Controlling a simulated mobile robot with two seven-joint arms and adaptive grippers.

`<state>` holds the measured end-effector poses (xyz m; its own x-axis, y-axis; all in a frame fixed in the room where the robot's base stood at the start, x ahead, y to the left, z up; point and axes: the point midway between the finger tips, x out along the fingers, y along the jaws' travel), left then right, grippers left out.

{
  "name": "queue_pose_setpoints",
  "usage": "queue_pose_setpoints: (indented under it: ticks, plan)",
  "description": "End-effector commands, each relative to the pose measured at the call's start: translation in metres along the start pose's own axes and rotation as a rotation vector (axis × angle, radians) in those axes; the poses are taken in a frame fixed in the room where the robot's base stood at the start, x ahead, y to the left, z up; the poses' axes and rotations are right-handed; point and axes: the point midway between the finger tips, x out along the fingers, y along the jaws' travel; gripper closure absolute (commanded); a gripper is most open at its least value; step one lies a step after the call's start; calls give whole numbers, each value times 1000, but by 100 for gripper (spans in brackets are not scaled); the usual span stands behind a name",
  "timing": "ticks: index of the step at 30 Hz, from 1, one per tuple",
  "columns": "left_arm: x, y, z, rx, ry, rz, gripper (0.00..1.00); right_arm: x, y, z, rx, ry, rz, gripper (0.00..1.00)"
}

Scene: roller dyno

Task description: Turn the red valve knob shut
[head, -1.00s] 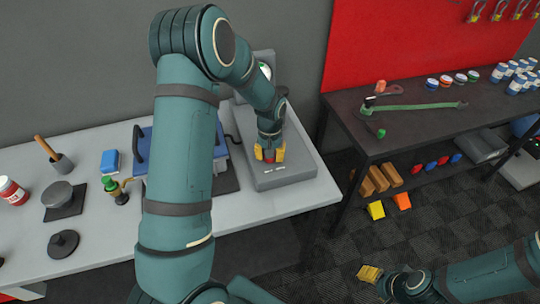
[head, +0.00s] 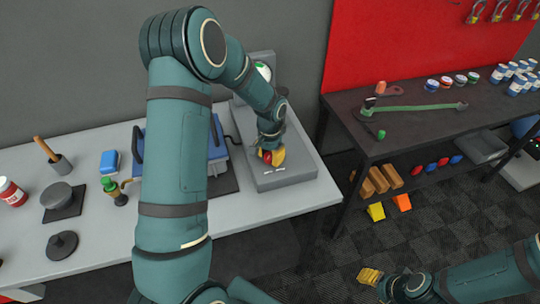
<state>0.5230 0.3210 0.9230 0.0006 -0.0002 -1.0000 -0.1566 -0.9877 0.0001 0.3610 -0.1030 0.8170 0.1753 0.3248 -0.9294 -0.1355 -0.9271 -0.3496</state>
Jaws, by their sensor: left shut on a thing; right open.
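The red valve knob (head: 267,157) shows as a small red patch between the yellow fingers of my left gripper (head: 270,157). The knob sits on the grey unit (head: 288,179) at the right end of the light table. My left gripper points down and is shut on the knob; the fingers and wrist hide most of it. My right gripper (head: 370,275) is open and empty at the lower right, over the dark floor, well away from the knob.
The light table (head: 255,206) also holds a blue case (head: 218,150), a blue box (head: 110,161) and a red-labelled can (head: 11,192). A dark shelf table (head: 420,122) with tools and jars stands at the right, beyond a gap.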

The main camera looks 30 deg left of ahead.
Motion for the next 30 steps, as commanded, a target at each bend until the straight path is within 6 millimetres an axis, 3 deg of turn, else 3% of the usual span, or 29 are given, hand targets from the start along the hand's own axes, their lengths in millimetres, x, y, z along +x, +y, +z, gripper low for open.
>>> queue_pose_setpoints:
  ticks: [10,11,13,14,24,30]
  plan:
    - [0,0,0,5,1,-1,100,0,0,0,0,0,0,45]
    - [0,0,0,5,1,-1,58,0,0,0,0,0,0,45]
    - [0,0,0,5,0,0,34,0,0,0,0,0,0,45]
    - [0,0,0,5,0,0,30,0,0,0,0,0,0,45]
    - [-2,0,0,3,1,-1,30,0,0,0,0,0,0,45]
    - [-27,0,-1,4,4,-2,30,0,0,0,0,0,0,45]
